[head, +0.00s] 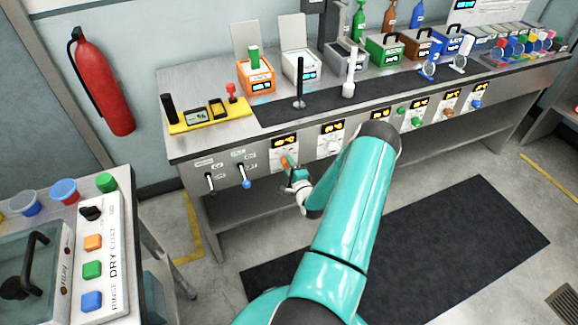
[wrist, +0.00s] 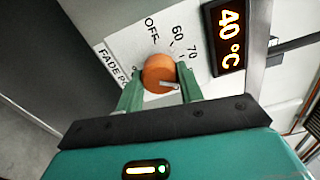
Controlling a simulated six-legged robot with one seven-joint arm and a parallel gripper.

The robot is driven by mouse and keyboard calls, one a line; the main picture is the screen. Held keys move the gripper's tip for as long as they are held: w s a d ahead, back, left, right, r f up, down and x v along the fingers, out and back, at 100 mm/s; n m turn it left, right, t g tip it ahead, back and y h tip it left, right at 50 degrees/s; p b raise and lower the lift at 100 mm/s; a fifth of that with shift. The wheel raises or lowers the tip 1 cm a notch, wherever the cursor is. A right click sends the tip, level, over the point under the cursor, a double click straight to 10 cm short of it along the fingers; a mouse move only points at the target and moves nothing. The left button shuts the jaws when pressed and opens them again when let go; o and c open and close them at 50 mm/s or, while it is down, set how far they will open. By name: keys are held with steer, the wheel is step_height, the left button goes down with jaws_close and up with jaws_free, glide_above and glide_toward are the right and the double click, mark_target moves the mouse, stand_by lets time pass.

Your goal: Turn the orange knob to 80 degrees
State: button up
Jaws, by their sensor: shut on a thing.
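The orange knob (wrist: 158,70) sits on a white dial plate (wrist: 118,55) in the wrist view. The plate reads OFF, 60 and 70; other marks are hidden by my fingers. A pale pointer line on the knob runs toward the right finger. The display (wrist: 229,36) beside it reads 40 °C. My gripper (wrist: 160,82) is shut on the knob, one green finger on each side. In the head view my gripper (head: 291,175) is at the bench front, below a lit display (head: 285,141), and mostly covers the knob (head: 284,160).
More knobs and displays line the bench front to the right. A side table with a button panel (head: 95,265) is at lower left. The dark floor mat (head: 460,240) is clear.

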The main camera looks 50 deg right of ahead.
steer(key=shift+a+f+m, duration=0.1)
steer(key=shift+m, duration=0.5)
steer(key=o, duration=1)
steer(key=v, duration=1.3)
steer(key=shift+s+a, duration=0.15)
steer(key=shift+s, duration=0.2)
